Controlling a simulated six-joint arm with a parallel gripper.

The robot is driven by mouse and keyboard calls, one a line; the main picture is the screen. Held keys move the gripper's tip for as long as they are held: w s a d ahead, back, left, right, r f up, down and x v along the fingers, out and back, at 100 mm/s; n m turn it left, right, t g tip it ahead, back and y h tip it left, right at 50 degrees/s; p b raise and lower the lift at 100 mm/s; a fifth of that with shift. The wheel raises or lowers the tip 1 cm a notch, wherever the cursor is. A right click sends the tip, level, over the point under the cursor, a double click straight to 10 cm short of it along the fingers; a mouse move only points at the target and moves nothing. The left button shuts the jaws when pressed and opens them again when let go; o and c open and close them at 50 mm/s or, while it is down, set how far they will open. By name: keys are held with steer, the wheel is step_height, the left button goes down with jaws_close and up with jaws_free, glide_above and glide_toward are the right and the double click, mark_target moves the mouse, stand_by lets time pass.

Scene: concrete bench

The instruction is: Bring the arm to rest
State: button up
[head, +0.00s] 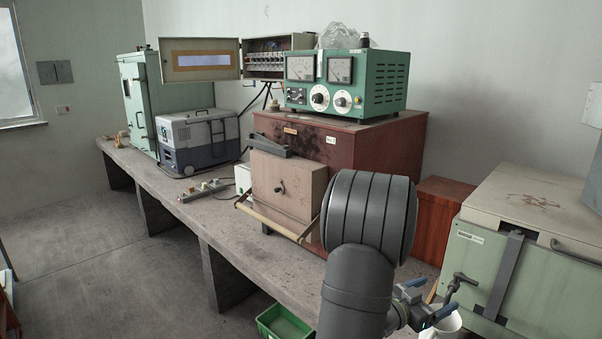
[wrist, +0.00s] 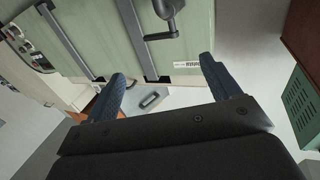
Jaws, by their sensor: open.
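My gripper (head: 428,299) is at the lower right in the head view, with its two blue fingers spread apart in front of the green chest (head: 480,262). My large grey arm links hide part of the bench beside it. In the wrist view my gripper (wrist: 164,86) is open, and nothing is held between the fingers. The green chest (wrist: 110,35) fills the upper part of that view, beyond the fingertips. A gap between fingers and chest cannot be judged exactly.
A dark crank handle (head: 457,284) sticks out from the chest close to my gripper. A white container (head: 448,323) is just below it. Open floor lies left.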

steer(key=shift+v, duration=2.6)
steer(key=shift+s+d+n+t+y, duration=1.8)
steer(key=shift+s+d+n+t, duration=0.3)
steer(key=shift+t, duration=0.5)
steer(key=x, duration=1.7)
steer(key=shift+d, duration=0.1)
steer(key=c, duration=1)
